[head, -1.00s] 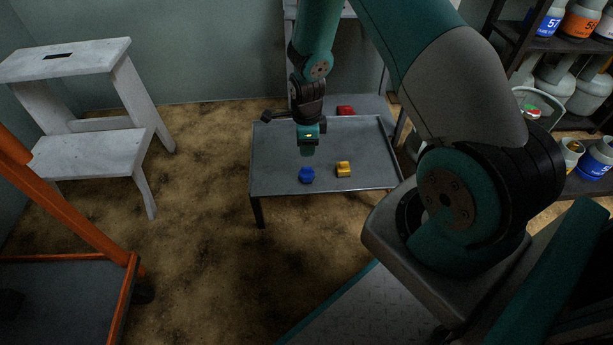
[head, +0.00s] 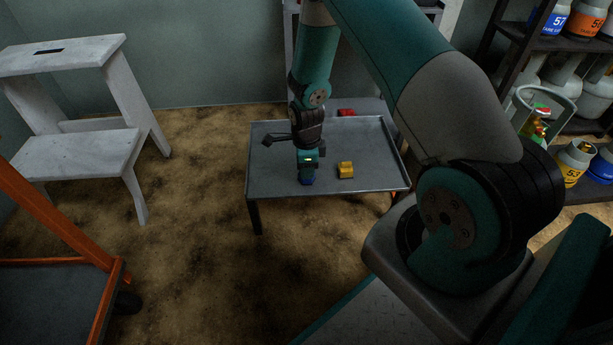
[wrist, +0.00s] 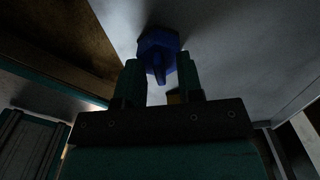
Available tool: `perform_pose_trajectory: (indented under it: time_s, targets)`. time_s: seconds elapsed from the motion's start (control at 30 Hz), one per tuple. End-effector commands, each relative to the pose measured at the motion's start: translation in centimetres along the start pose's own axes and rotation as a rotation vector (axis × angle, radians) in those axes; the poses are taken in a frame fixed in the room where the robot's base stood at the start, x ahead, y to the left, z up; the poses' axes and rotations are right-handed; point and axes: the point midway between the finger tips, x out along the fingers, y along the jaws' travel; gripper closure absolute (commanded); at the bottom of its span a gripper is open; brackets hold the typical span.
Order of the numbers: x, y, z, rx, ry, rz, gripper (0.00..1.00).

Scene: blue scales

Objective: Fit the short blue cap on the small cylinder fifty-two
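The short blue cap (head: 307,182) stands on the grey tray table, partly hidden under my gripper (head: 307,170) in the head view. In the wrist view the blue cap (wrist: 158,45) lies just beyond and between the two fingertips, its narrow ridge pointing back between them. My gripper (wrist: 159,75) is open, with a visible gap on each side of the ridge. I cannot make out a number 52 on any cylinder. A small yellow-banded cylinder (head: 573,163) on the right shelf reads 53. A blue-banded one (head: 601,167) beside it is cut off, its number unreadable.
A yellow cap (head: 345,170) sits right of the blue one, and a red cap (head: 346,112) at the back of the tray table (head: 270,170). A white step stool (head: 85,150) and an orange cart (head: 60,215) stand left. The shelf (head: 560,43) holds several cylinders.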

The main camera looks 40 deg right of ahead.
Motion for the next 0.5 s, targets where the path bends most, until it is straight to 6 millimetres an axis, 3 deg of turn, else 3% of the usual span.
perform_pose_trajectory:
  time_s: [0.03, 0.17, 0.5]
  targets:
    - [-0.02, 0.00, -0.01, 0.000, 0.000, 0.000, 0.73]
    - [-0.02, 0.00, -0.02, 0.000, 0.000, 0.000, 1.00]
    - [-0.61, -0.01, -0.02, 0.000, 0.000, 0.000, 1.00]
